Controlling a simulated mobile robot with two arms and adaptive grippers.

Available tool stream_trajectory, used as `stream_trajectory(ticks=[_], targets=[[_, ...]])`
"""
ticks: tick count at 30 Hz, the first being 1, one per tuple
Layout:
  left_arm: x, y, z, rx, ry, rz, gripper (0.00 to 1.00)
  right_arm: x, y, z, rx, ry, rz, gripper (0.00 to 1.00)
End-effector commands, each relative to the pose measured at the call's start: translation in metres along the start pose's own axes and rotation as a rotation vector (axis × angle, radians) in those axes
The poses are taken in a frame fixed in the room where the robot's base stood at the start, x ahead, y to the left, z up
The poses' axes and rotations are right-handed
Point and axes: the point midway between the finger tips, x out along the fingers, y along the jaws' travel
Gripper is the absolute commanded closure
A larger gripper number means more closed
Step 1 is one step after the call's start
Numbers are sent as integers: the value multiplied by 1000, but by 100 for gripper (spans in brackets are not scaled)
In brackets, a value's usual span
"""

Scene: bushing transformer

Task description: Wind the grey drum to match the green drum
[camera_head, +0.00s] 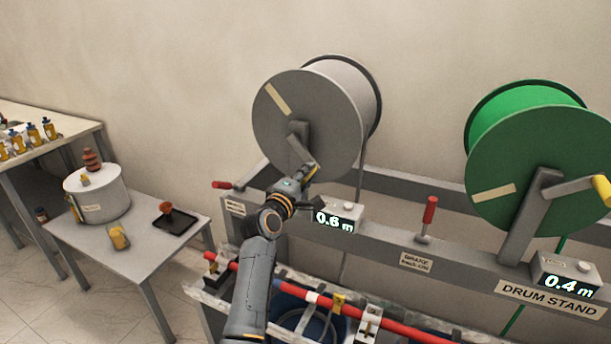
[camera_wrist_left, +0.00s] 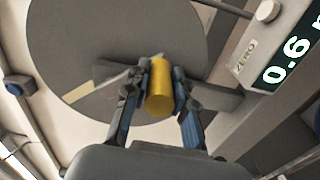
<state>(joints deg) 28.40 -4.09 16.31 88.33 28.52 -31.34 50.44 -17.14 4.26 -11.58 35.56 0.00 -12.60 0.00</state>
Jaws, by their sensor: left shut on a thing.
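The grey drum (camera_head: 290,125) stands at the back on the drum stand (camera_head: 480,274). Its counter (camera_head: 338,218) reads 0.6 m. The green drum (camera_head: 530,165) stands to the right, and its counter (camera_head: 568,284) reads 0.4 m. My left gripper (camera_head: 309,174) is at the grey drum's crank. In the left wrist view my gripper (camera_wrist_left: 160,92) is shut on the yellow crank handle (camera_wrist_left: 160,88), with a finger on each side. The grey drum's face (camera_wrist_left: 110,40) and its counter (camera_wrist_left: 280,60) also show there. The green drum's yellow crank handle (camera_head: 602,190) is free. My right gripper is not in view.
A red brake lever (camera_head: 429,213) stands upright between the drums. Another red lever (camera_head: 222,185) lies low, left of the grey drum. Red rods (camera_head: 385,325) lie in front of the stand. A side table (camera_head: 140,262) holds a white cylinder and a black tray.

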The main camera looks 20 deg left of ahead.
Motion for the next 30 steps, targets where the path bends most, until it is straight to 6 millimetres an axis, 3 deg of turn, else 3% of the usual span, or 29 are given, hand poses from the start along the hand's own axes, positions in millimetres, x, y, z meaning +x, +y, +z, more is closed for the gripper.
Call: stream_trajectory(ticks=[1, 13, 14, 16, 26, 30], targets=[[1, 7, 1, 2, -1, 13, 100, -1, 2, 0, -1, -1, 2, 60], [1, 10, 0, 4, 3, 19, 100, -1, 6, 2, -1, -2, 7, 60], [1, 10, 0, 4, 3, 19, 69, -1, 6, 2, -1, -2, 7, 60], [1, 10, -1, 4, 3, 19, 55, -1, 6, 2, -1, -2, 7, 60], [-1, 5, -1, 2, 3, 9, 52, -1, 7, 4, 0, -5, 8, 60], [-13, 4, -1, 1, 3, 9, 52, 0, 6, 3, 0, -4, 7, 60]])
